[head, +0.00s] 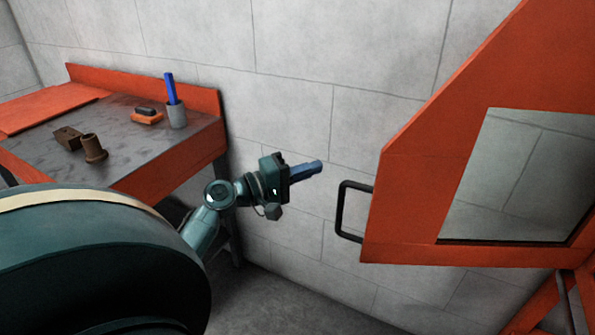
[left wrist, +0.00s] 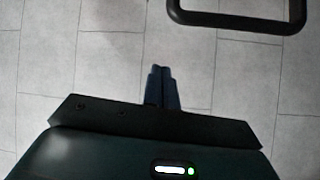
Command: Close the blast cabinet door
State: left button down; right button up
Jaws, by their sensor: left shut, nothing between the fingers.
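The blast cabinet door (head: 420,180) is an orange panel with a large window (head: 525,175), at the right of the head view. It stands out in front of the block wall; its hinge side is out of view. A black bar handle (head: 342,212) sticks out from its left edge. The handle also shows at the top right of the left wrist view (left wrist: 240,23). My left gripper (head: 318,167) has its blue fingers shut and empty, a short way left of the handle and apart from it. The fingers show in the left wrist view (left wrist: 161,78). My right gripper is not in view.
An orange workbench (head: 170,165) with a dark top stands at the left. On it are a grey cup (head: 177,115) with a blue stick, an orange block (head: 147,117) and brown parts (head: 94,148).

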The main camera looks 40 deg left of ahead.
pick_arm(q)
jog(key=d, duration=0.1)
jog(key=w+d+p, duration=0.1)
jog(key=d, duration=0.1)
jog(key=d+p, duration=0.1)
jog(key=shift+w+d+f, duration=0.15)
jog(key=shift+d+f, duration=0.1)
jog(key=shift+d, duration=0.05)
dwell(0.4)
